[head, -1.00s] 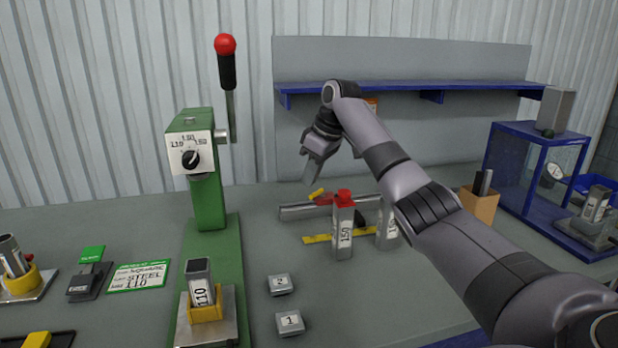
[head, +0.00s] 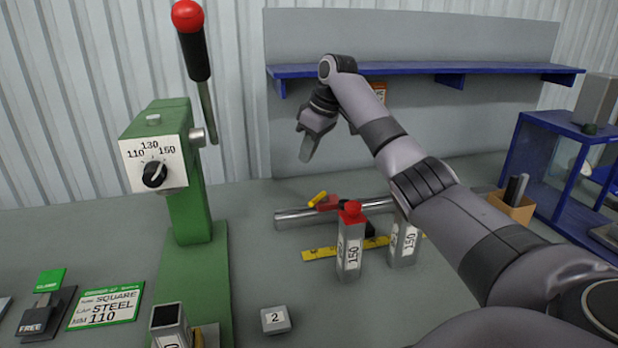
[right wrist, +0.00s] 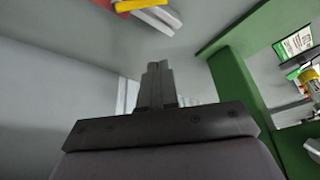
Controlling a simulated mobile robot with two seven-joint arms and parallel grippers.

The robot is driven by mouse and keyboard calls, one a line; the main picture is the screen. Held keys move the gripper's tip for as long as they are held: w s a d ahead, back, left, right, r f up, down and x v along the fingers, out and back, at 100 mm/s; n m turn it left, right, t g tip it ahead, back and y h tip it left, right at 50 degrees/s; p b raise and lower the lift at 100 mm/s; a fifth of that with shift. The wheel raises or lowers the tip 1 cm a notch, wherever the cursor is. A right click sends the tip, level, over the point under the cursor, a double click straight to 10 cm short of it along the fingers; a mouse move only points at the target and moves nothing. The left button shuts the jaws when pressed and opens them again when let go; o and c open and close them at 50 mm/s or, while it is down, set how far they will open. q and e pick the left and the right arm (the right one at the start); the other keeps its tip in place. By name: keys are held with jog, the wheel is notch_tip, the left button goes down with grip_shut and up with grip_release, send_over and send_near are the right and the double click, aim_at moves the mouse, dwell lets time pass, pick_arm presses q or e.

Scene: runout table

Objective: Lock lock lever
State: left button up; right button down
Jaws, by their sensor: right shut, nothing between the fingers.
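A small dark block marked FREE (head: 38,318) with a green tab (head: 50,280) above it stands at lower left; the tab's lettering is hard to read. I cannot tell whether this is the lock lever. A green press (head: 188,200) carries a long black-handled lever with a red ball (head: 190,45), standing nearly upright and tilted slightly. My right gripper (head: 305,157) is shut and empty, pointing down above the table, right of the press and apart from both levers. Its closed fingers show in the right wrist view (right wrist: 157,75). My left gripper is out of view.
A dial (head: 153,174) is on the press. A block marked 2 (head: 275,320) is in front. A blue shelf (head: 410,70) hangs behind.

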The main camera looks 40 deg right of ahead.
aim_at(318, 200)
jog(key=p+x, duration=0.1)
jog(key=x, duration=0.8)
jog(key=shift+a, duration=0.15)
jog(key=shift+f, duration=0.45)
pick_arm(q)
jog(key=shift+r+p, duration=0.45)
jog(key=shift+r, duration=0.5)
pick_arm(e)
jog(key=shift+s+d+f, duration=0.1)
jog(key=shift+s+d, duration=0.1)
jog(key=shift+s, duration=0.4)
jog(key=shift+s+d+f, duration=0.1)
jog(key=shift+s+d, duration=0.15)
jog(key=shift+s, duration=0.3)
jog(key=shift+s+d+f, duration=0.1)
jog(key=shift+s+d, duration=0.1)
jog(key=shift+s, duration=0.4)
